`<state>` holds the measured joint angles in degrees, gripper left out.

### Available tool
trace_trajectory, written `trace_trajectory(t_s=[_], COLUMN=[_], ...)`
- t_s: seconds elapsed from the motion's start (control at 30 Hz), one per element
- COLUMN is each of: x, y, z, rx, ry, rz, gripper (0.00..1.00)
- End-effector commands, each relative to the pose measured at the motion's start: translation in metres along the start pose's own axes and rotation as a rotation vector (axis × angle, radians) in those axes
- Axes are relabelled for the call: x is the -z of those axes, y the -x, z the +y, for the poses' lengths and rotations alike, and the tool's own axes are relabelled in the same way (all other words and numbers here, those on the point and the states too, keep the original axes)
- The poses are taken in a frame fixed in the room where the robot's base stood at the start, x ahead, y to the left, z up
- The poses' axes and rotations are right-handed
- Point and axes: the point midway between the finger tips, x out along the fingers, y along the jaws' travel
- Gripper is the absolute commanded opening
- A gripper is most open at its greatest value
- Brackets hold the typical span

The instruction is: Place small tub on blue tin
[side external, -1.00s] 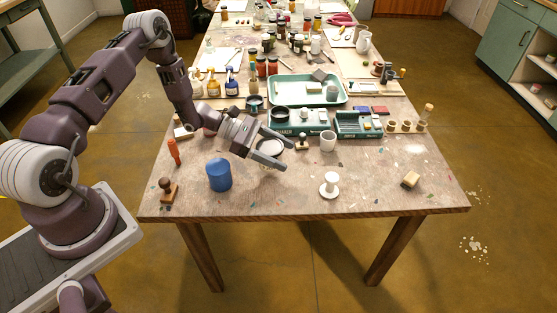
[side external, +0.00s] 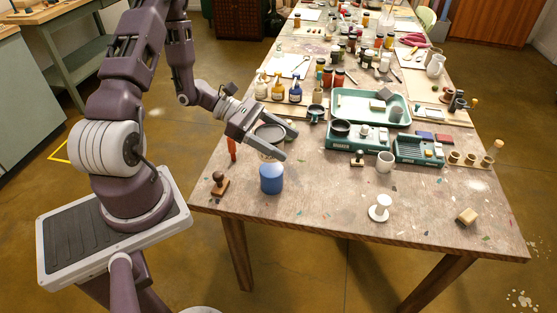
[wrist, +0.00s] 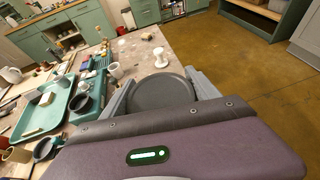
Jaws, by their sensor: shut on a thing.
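The small tub (side external: 270,133), pale-sided with a flat grey round top, is between the two fingers of my gripper (side external: 290,142). My gripper is shut on it. In the wrist view, its grey round top (wrist: 162,92) fills the space between the fingers (wrist: 160,84). The blue tin (side external: 271,179) stands upright near the table's front left edge. The tub appears right above or just behind the tin's top; I cannot tell whether they touch. The tin does not show in the wrist view.
A wooden stamp (side external: 219,184) stands left of the tin, and a red tool (side external: 232,149) is behind it. A white spool-shaped piece (side external: 380,208) and a white cup (side external: 385,162) are to the right. The table between tin and spool is clear.

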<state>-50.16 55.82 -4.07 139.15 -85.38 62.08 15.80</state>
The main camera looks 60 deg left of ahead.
Motion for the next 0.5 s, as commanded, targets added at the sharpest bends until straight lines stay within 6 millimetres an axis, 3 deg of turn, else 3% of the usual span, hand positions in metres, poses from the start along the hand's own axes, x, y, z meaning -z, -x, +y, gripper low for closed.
trace_trajectory(t_s=[0.23,0.5], x=[0.042,0.047], y=[-0.018,-0.020], z=[0.000,0.001], rx=[0.001,0.000], ry=[0.001,-0.003], rz=[-0.001,0.000], gripper=[0.17,0.17])
